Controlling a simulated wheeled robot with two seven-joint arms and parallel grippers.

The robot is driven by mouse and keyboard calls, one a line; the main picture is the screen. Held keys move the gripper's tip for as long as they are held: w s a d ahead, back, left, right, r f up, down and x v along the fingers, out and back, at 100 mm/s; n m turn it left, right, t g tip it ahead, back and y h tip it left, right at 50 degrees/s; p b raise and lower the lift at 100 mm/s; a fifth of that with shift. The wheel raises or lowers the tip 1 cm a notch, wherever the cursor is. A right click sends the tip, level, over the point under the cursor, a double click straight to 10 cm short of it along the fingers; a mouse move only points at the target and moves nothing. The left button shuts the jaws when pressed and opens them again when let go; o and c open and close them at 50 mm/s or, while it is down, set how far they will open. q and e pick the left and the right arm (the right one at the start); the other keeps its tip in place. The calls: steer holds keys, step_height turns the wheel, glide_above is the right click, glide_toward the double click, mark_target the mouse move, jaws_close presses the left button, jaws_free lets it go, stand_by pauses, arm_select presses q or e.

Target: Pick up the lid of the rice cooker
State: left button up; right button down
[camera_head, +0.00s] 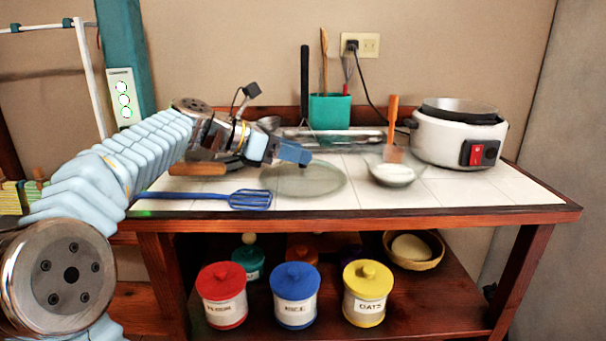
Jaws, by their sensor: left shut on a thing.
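The rice cooker (440,140) is white with a red switch and stands at the right end of the tiled table. Its top is open and the dark-rimmed inner pot (458,106) shows. The round glass lid (310,182) is left of the cooker, over the middle of the tabletop. My left gripper (294,154) is at the lid's upper side, shut on it. The fingers hide the lid's handle. I cannot tell whether the lid rests on the tiles or is slightly raised. My right gripper is not in view.
A glass bowl of white contents (393,173) with an orange-handled utensil (393,120) stands between lid and cooker. A blue slotted spatula (225,199) lies at the front left. A green utensil holder (330,109) is behind. Several canisters stand on the lower shelf (430,300).

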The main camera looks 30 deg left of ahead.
arm_select(q)
jaws_close()
steer(key=shift+r, duration=0.1)
